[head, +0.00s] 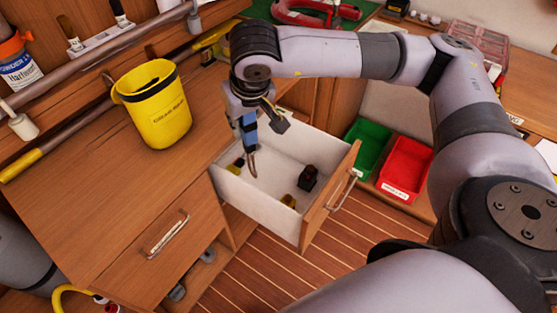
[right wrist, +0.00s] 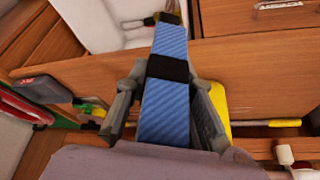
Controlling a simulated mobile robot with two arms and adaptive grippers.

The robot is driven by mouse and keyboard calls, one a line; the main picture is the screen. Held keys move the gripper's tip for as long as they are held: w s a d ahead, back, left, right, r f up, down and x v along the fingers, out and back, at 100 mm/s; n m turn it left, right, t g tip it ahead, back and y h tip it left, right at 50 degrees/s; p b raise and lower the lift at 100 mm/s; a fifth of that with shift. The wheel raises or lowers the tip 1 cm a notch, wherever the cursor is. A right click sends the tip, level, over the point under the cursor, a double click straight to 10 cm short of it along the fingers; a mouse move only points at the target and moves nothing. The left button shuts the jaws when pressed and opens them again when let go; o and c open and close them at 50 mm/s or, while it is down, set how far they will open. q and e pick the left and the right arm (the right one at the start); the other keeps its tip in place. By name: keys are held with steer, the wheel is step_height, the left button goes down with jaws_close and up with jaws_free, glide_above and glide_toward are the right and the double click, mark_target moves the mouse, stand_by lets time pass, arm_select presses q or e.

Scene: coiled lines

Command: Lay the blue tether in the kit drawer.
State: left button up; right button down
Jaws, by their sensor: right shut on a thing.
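The blue tether (head: 249,122) hangs from my right gripper (head: 262,118) over the open kit drawer (head: 330,200). Its webbing with a black band fills the space between the fingers in the right wrist view (right wrist: 163,105). A brownish metal end of the tether hangs down within the drawer's outline; I cannot tell if it touches the drawer floor. The drawer is white inside with a wooden front, and its white interior also shows in the right wrist view (right wrist: 95,25).
A yellow bucket (head: 156,105) stands on the worktop left of the drawer. Green (head: 367,146) and red (head: 405,168) bins sit to its right. A closed drawer (head: 165,240) is at front left.

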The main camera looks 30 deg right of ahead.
arm_select(q)
steer(key=w+d+f+t+b, duration=0.1)
steer(key=w+f+b, duration=0.3)
steer(key=w+b, duration=0.45)
steer(key=w+d+f+b, duration=0.25)
steer(key=w+b, duration=0.25)
steer(key=b, duration=0.6)
arm_select(e)
steer(key=w+d+f+m+g+h, duration=0.1)
steer(key=w+d+f+m, duration=0.15)
steer(key=w+d, duration=0.45)
steer(key=w+d+f+m+h, duration=0.15)
steer(key=w+d+m, duration=0.25)
steer(key=d, duration=0.7)
arm_select(q)
steer(key=w+r+b, duration=0.4)
steer(key=r, duration=0.8)
steer(key=shift+w+a+r+t, duration=0.2)
steer(key=shift+a+r+t, duration=0.1)
steer(key=shift+r+t, duration=0.1)
arm_select(e)
step_height(320, 180, down, 20)
steer(key=shift+s+f, duration=0.1)
steer(key=shift+f, duration=0.1)
steer(key=c, duration=1.8)
jaws_free()
steer(key=o, duration=0.4)
steer(key=shift+o, duration=0.2)
steer(key=shift+y, duration=0.25)
